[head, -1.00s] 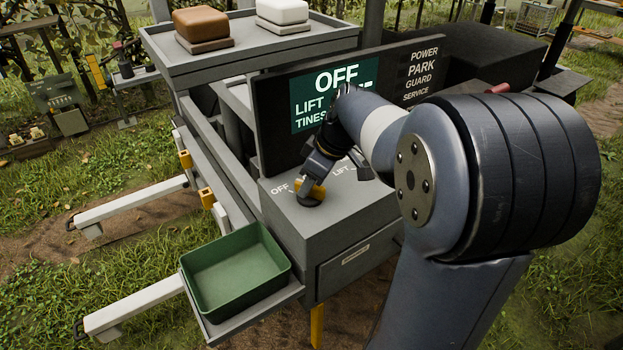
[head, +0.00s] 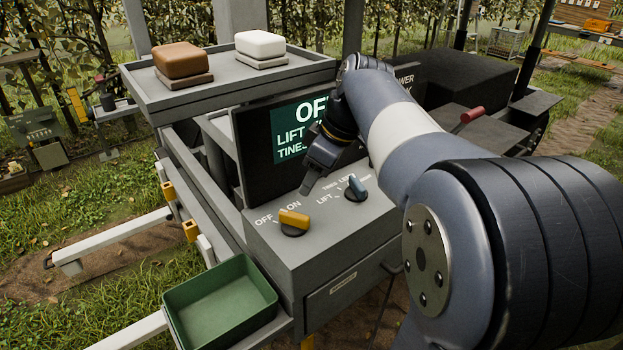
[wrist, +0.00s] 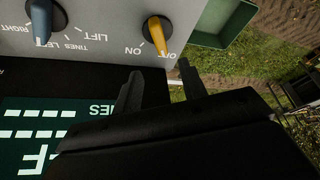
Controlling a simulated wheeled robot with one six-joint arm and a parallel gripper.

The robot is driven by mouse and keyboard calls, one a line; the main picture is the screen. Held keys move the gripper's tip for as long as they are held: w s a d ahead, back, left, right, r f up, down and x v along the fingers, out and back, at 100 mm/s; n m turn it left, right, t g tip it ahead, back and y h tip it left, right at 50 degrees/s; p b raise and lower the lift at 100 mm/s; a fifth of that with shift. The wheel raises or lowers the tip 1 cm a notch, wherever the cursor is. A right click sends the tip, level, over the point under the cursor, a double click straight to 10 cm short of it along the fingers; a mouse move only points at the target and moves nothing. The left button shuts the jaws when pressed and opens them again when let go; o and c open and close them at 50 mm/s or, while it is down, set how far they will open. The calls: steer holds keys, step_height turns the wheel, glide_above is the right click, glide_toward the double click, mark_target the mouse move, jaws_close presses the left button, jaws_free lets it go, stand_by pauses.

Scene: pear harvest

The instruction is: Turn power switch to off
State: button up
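The yellow power knob (head: 293,219) sits on the grey panel of the console (head: 290,255), beside the labels OFF and ON. It also shows in the wrist view (wrist: 157,32), where its near end lies closer to OFF than to ON. The dark screen (head: 290,130) behind reads OFF in large white letters on green. My gripper (head: 306,188) is above and behind the yellow knob, apart from it. In the wrist view my gripper (wrist: 160,82) has its two fingers spread with nothing between them.
A blue knob (head: 356,188) marked LIFT and TINES is right of the yellow one. A green bin (head: 220,300) stands at the console's front left. A tray (head: 225,75) with brown and white blocks is above. A red-handled lever (head: 470,115) is at the right.

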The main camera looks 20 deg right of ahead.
mark_target(294, 214)
steer(key=x, duration=1.1)
steer(key=shift+r+m, duration=0.15)
steer(key=shift+m, duration=0.15)
